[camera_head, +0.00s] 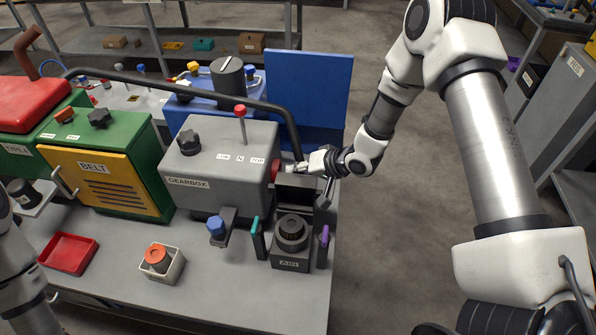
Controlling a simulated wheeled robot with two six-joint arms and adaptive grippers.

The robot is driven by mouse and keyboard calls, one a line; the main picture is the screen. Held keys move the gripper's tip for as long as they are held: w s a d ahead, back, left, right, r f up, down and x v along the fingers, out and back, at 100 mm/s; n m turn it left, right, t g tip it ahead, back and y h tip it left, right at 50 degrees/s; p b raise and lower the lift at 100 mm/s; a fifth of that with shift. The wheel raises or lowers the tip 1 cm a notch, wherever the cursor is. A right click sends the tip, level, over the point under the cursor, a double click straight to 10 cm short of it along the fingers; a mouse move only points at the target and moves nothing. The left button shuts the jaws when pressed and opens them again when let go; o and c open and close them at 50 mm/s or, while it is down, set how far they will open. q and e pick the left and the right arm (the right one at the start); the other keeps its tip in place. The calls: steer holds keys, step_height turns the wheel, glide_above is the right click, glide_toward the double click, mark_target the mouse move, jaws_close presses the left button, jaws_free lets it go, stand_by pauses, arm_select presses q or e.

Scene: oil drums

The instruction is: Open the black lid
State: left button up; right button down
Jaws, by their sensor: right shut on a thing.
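My right gripper (297,168) is beside the right side of the grey gearbox (199,167), close to a red round part (275,171) and the lower end of a black bar (290,125). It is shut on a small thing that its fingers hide. A black star-shaped knob (189,142) sits on top of the gearbox. A round black cap (293,229) sits on a dark box at the bench's front right. I cannot tell which black part is the lid. Only part of my left arm shows at the left edge; its gripper is out of view.
A green and yellow belt box (105,185) stands left of the gearbox. A red tray (68,252) and a light box with an orange-topped part (160,263) are in front. A blue panel (308,98) rises behind. Bare floor lies right of the bench.

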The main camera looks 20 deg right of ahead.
steer(key=c, duration=0.9)
jaws_free()
steer(key=shift+s+f, duration=0.1)
steer(key=shift+f, duration=0.05)
steer(key=shift+d, duration=0.1)
steer(key=shift+s+d+r, duration=0.2)
steer(key=shift+r, duration=0.2)
steer(key=v, duration=1.1)
